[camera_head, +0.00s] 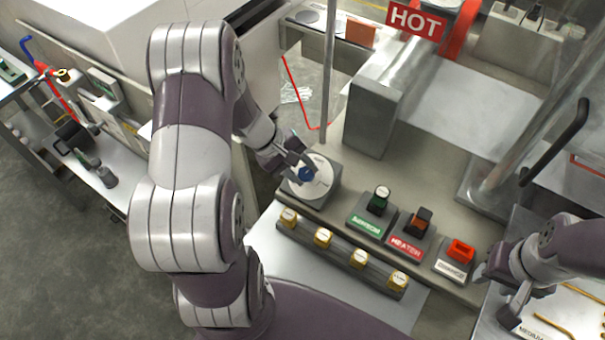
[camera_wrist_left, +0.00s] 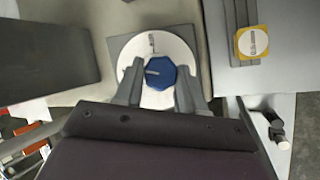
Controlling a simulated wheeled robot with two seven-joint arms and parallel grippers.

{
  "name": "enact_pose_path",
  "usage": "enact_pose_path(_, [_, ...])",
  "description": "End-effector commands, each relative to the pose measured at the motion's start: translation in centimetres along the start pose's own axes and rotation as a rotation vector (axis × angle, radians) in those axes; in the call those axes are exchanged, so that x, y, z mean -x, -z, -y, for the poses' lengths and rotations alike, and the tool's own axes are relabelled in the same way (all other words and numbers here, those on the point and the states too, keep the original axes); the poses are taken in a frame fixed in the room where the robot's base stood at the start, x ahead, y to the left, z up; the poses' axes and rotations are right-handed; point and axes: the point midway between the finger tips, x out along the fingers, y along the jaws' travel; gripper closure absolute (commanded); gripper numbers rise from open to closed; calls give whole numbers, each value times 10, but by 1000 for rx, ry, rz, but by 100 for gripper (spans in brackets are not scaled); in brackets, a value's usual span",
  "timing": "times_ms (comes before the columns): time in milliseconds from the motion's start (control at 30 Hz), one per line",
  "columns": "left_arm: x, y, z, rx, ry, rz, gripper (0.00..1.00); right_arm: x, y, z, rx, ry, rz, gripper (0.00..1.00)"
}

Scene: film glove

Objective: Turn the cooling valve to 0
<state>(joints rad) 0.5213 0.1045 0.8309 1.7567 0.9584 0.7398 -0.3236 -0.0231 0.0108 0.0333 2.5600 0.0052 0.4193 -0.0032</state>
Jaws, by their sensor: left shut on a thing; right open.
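The cooling valve has a blue knob (camera_head: 306,174) on a round white dial (camera_head: 322,185), set on a grey block at the left end of the bench. In the left wrist view the blue knob (camera_wrist_left: 158,73) is octagonal with a pale pointer mark, in front of the white dial (camera_wrist_left: 188,55). My left gripper (camera_head: 302,168) is shut on the knob, one finger on each side; its fingers also show in the left wrist view (camera_wrist_left: 158,85). The dial's markings are too small to read. My right gripper (camera_head: 508,292) is open and empty at the lower right.
Right of the dial are a green switch (camera_head: 379,200), a heater switch (camera_head: 417,222) and a red charge switch (camera_head: 460,251). Several yellow knobs (camera_head: 322,237) line the front rail. A thin metal post (camera_head: 328,80) stands behind the dial. A HOT sign (camera_head: 415,21) hangs at the back.

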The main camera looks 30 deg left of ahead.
Motion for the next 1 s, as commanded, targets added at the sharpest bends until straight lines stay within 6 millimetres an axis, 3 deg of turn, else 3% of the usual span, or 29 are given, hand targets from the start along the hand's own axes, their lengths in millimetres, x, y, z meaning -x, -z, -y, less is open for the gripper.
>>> enact_pose_path(300, [-1, 1, 2, 143, -84, -3, 91, -18, -2, 0, 0, 0, 0, 57])
enact_pose_path(1000, [1, 0, 1, 195, -114, -2, 91, -21, -2, 0, 0, 0, 0, 57])
